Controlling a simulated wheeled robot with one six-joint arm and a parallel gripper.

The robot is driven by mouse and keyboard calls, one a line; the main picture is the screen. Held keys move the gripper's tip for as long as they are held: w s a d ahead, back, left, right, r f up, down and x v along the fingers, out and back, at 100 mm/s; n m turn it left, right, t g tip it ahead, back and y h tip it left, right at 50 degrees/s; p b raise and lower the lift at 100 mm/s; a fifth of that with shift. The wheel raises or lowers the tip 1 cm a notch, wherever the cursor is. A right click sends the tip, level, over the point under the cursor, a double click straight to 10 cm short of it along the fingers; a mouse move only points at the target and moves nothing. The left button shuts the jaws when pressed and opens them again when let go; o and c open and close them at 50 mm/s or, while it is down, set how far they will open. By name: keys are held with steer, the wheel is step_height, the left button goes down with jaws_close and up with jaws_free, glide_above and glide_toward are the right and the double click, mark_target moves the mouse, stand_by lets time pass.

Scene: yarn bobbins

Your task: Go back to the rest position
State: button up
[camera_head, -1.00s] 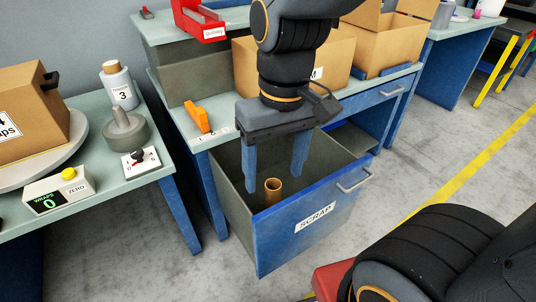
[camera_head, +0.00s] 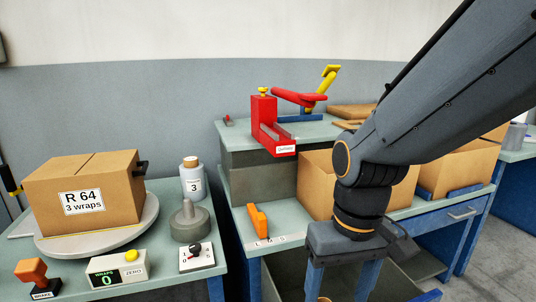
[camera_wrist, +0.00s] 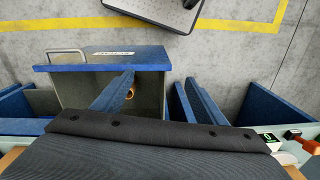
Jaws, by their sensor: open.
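My gripper (camera_head: 341,284) is open and empty, its two blue fingers pointing down over the open scrap drawer (camera_head: 427,296) at the bottom of the head view. The fingertips are cut off by the lower edge. In the wrist view my gripper (camera_wrist: 150,92) has its fingers spread, and the scrap drawer (camera_wrist: 90,67) lies at the left with its labelled front upward in the picture. A cardboard tube (camera_wrist: 130,92) stands in the drawer, partly hidden by a finger; only its rim shows in the head view.
An orange tool (camera_head: 258,219) and open cardboard boxes (camera_head: 455,165) flank my arm.

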steer(key=d+r+m+p, duration=0.2)
steer(key=d+r+p, duration=0.4)
steer(key=p, duration=0.6)
steer(key=shift+s+d+r+h+p, duration=0.15)
steer(key=shift+d+r+h+p, duration=0.2)
steer(key=shift+d, duration=0.35)
